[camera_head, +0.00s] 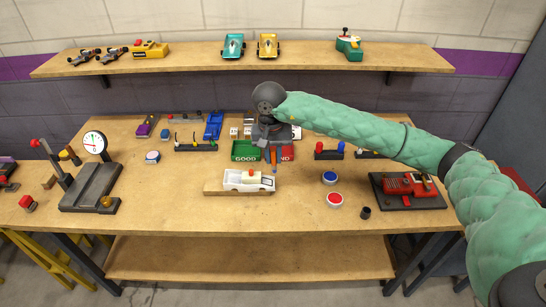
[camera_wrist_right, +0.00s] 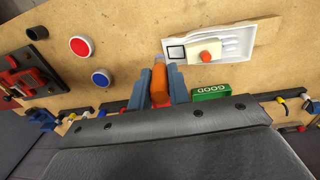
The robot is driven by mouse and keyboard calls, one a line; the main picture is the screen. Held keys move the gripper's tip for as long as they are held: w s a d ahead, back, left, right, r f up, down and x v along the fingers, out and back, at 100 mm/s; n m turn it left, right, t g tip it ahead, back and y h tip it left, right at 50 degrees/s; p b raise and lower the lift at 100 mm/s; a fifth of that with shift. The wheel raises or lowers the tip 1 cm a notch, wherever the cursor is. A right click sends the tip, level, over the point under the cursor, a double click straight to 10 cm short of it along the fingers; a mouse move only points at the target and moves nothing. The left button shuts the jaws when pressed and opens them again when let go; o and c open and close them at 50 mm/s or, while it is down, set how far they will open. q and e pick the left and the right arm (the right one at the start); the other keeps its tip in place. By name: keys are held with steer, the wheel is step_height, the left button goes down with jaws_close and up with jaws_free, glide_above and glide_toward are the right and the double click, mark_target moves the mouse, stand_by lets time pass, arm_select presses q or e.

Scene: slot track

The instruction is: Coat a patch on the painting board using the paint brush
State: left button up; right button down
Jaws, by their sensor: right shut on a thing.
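My right gripper (camera_head: 272,147) is shut on the paint brush (camera_head: 273,157), which has an orange handle. In the right wrist view the brush (camera_wrist_right: 160,82) sits between the blue-grey fingers (camera_wrist_right: 160,88), its pale tip pointing away from the gripper. The painting board appears to be the white car-shaped panel (camera_head: 236,182) on a wooden base, just in front of the brush. In the right wrist view the panel (camera_wrist_right: 232,47) shows a black-outlined square (camera_wrist_right: 177,52) near the brush tip and an orange-red knob (camera_wrist_right: 207,57). I cannot tell whether the tip touches anything. My left gripper is out of view.
Green GOOD bin (camera_head: 245,151) and a red bin (camera_head: 287,153) stand behind the brush. Blue button (camera_head: 329,177) and red button (camera_head: 335,199) lie to the right, near a red device on a dark plate (camera_head: 408,202). A gauge stand (camera_head: 90,187) is at left. The front table is mostly clear.

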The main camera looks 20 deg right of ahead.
steer(key=shift+w+a+f, duration=0.15)
steer(key=shift+a+f, duration=0.05)
steer(key=shift+f, duration=0.55)
steer(key=shift+w+a+f, duration=0.15)
steer(key=shift+f, duration=0.55)
steer(key=f, duration=0.1)
steer(key=f+p, duration=0.1)
steer(key=f, duration=0.1)
steer(key=shift+a, duration=0.4)
arm_select(q)
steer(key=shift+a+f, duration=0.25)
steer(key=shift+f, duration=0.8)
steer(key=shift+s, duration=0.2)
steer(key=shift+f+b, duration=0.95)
steer(key=shift+b, duration=0.1)
arm_select(e)
steer(key=shift+w+a+f, duration=0.1)
steer(key=shift+a+f, duration=0.2)
steer(key=shift+f, duration=0.5)
